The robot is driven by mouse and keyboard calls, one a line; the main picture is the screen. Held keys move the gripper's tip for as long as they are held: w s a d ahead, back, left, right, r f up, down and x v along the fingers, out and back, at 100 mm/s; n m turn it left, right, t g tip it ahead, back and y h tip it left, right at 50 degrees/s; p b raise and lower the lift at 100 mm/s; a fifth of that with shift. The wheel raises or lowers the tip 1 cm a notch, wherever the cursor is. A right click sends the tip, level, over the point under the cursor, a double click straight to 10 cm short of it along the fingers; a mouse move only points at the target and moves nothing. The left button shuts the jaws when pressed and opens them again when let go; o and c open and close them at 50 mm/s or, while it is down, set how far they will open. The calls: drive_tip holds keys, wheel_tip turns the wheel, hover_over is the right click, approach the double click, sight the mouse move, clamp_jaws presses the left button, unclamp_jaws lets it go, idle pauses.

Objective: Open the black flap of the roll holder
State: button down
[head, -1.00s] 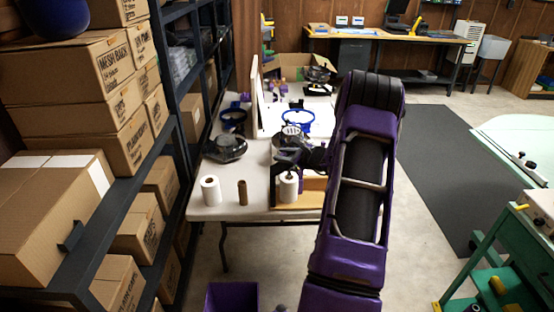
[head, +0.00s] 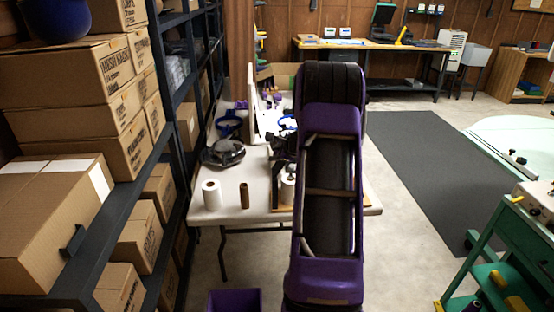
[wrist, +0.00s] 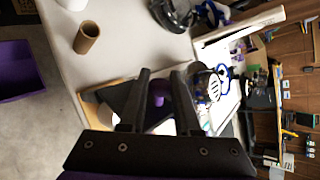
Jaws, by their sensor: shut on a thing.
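The roll holder, with a wooden base (wrist: 100,91) and a white roll (head: 288,189), stands at the front of the white table. In the head view my arm covers much of it. In the wrist view the black flap (wrist: 120,99) shows as a dark shape by the base and my fingers. My gripper (wrist: 162,74) reaches over the holder, its two fingers a little apart and closed on what looks like the flap. A purple part shows between the fingers. The exact contact and how far the flap is open are hidden; my gripper is hidden behind my arm in the head view.
A paper roll (head: 211,194) and a brown cardboard tube (head: 244,195) stand left of the holder on the table (head: 232,208). A dark round device (head: 223,153) lies behind them. Shelves with boxes (head: 75,75) line the left; a purple bin (head: 235,300) is below.

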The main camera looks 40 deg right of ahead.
drive_tip(key=shift+w+a+f+n+g+h, duration=0.1)
drive_tip(key=shift+w+a+n+g+h, duration=0.4)
drive_tip(key=shift+a+g+h, duration=0.2)
drive_tip(key=shift+w+a+f+n+g+h, duration=0.1)
drive_tip(key=shift+w+a+n+g+h, duration=0.25)
drive_tip(key=shift+a+n+g+h, duration=0.35)
drive_tip(key=c, duration=0.6)
unclamp_jaws()
drive_tip(key=shift+r, duration=0.1)
drive_tip(key=p+v, duration=0.1)
drive_tip(key=v, duration=0.7)
drive_tip(key=p+v, duration=0.2)
drive_tip(key=v, duration=0.7)
drive_tip(key=shift+s+a, duration=0.15)
drive_tip(key=shift+a, duration=0.1)
